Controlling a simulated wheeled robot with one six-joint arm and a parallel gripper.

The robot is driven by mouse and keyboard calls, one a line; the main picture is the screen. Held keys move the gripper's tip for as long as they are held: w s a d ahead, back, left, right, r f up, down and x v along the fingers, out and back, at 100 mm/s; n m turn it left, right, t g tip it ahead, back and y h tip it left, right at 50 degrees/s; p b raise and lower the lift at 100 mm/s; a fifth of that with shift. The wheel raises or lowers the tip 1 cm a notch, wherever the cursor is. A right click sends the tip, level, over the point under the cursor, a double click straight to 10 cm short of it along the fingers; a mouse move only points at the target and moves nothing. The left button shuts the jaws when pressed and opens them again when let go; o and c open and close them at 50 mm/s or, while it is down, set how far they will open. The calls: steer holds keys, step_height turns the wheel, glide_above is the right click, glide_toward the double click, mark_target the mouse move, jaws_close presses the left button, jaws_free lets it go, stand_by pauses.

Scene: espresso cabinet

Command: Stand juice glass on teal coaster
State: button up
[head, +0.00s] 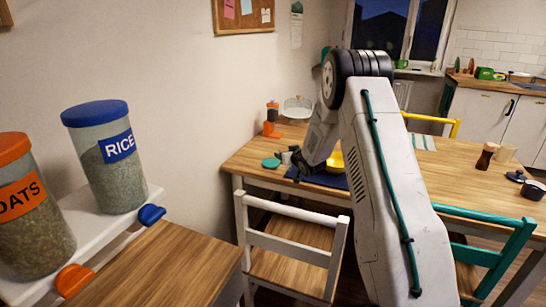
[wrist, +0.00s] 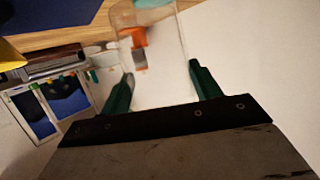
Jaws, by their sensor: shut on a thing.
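The teal coaster (head: 270,162) lies on the wooden table near its left end in the head view. My gripper (head: 293,156) is just right of the coaster there, small and partly dark against the table. In the wrist view, my gripper's two green fingers (wrist: 162,90) are shut on the clear juice glass (wrist: 165,65), one on each side. The glass looks empty, and things behind show through it. A teal patch (wrist: 152,3), likely the coaster, shows at the top edge beyond the glass. I cannot tell the gap between glass and table.
A yellow bowl (head: 336,160) and dark blue mat (head: 322,180) are right of my gripper. An orange item (head: 271,128) and a glass bowl (head: 297,108) stand behind the coaster. A white chair (head: 290,240) stands at the table's front. A shelf with a rice jar (head: 107,160) is at left.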

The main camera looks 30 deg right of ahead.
steer(key=shift+a+f+x, duration=0.15)
steer(key=shift+x, duration=1.9)
steer(key=shift+a+f+x, duration=0.1)
steer(key=shift+a+x, duration=0.05)
steer(key=shift+x, duration=1.9)
steer(key=shift+a+f+x, duration=0.15)
steer(key=shift+x, duration=1.9)
steer(key=shift+f, duration=0.15)
steer(key=o, duration=1.1)
steer(key=shift+o, duration=0.2)
